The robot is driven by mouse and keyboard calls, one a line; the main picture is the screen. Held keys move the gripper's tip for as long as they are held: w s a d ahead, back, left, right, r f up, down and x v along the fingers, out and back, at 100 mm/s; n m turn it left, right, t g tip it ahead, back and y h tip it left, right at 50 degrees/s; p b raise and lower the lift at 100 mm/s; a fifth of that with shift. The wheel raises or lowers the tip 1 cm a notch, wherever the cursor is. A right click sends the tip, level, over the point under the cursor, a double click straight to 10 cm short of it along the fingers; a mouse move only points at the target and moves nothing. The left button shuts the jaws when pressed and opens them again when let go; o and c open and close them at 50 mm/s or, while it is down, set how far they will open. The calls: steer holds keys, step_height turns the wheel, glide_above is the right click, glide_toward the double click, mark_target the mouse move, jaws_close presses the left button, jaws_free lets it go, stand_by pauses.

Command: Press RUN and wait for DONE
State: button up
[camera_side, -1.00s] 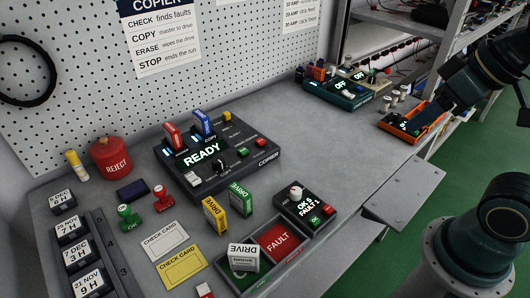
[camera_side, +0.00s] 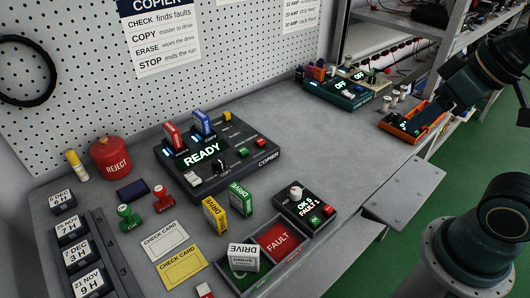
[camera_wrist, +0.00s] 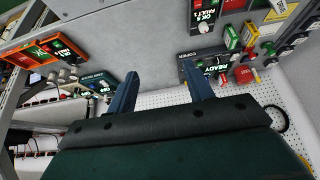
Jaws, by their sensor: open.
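The black copier (camera_side: 215,160) stands mid-bench in the side view and its screen reads READY. A red drive (camera_side: 172,135) and a blue drive (camera_side: 203,124) stand upright in it. A green button (camera_side: 242,152) and a red button (camera_side: 261,143) sit on its front; I cannot read a RUN label. In the wrist view the copier (camera_wrist: 212,68) is upside down beyond my gripper (camera_wrist: 162,92). My gripper is open and empty, apart from the copier. In the side view my arm is at the right and the fingertips are hard to make out.
A counter box (camera_side: 306,205) reads OK 5, FAULT 1. A tray (camera_side: 279,263) holds a white drive (camera_side: 243,257) beside its red FAULT side. Yellow (camera_side: 214,216) and green (camera_side: 240,199) drives stand near it.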

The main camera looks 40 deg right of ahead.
jaws_close()
stand_by(1.6)
